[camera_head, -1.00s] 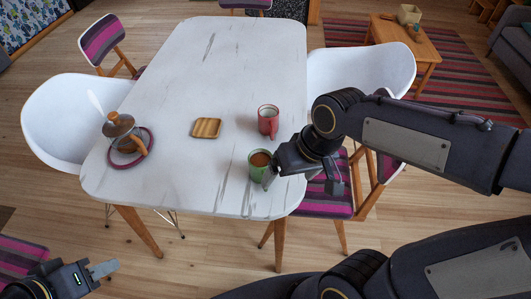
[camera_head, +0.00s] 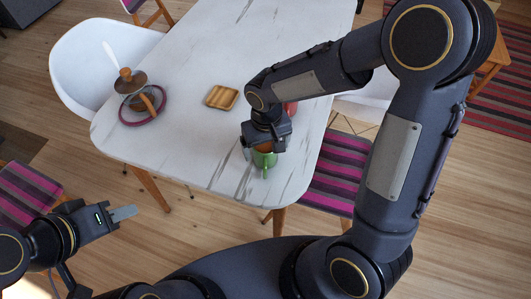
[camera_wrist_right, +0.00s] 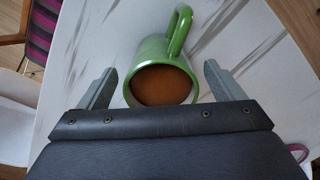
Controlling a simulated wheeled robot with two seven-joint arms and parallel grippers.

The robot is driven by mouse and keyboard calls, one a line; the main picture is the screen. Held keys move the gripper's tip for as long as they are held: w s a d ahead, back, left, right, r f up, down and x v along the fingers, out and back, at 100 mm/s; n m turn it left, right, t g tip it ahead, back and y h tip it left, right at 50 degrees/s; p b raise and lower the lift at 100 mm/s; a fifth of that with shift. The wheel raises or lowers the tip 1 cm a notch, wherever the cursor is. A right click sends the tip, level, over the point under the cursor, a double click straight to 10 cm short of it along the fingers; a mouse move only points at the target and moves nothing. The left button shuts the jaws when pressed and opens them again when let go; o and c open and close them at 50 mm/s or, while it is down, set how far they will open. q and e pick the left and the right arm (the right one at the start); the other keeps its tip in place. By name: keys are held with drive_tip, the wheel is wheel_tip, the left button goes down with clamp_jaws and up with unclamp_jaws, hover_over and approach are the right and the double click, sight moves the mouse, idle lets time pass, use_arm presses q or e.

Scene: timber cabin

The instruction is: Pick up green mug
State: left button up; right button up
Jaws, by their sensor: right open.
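The green mug (camera_head: 262,161) stands near the front edge of the white table (camera_head: 190,130), partly hidden under my right gripper (camera_head: 264,146) in the head view. In the right wrist view the green mug (camera_wrist_right: 163,65) holds brown liquid, and its handle points away from the gripper. My right gripper (camera_wrist_right: 160,85) is open, with one finger on each side of the mug's rim and a visible gap at each finger. My left gripper (camera_head: 122,214) is off to the left, away from the table; its finger opening is not clear.
A red mug (camera_head: 290,108) stands just behind my right gripper, mostly hidden. A small wooden tray (camera_head: 222,97) lies left of it. A pot on a purple ring (camera_head: 143,122) stands at the table's left. A striped chair (camera_head: 335,175) is at the right edge.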

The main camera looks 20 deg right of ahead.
drive_tip(key=shift+f, duration=0.8)
drive_tip(key=shift+c, duration=0.5)
drive_tip(key=c, duration=1.2)
drive_tip(key=shift+r, duration=0.25)
drive_tip(key=shift+c, duration=0.3)
drive_tip(key=shift+r, duration=1)
drive_tip(key=s+a+r, duration=0.8)
drive_tip(key=s+r, duration=0.2)
drive_tip(key=s, duration=0.1)
drive_tip(key=shift+r, duration=0.3)
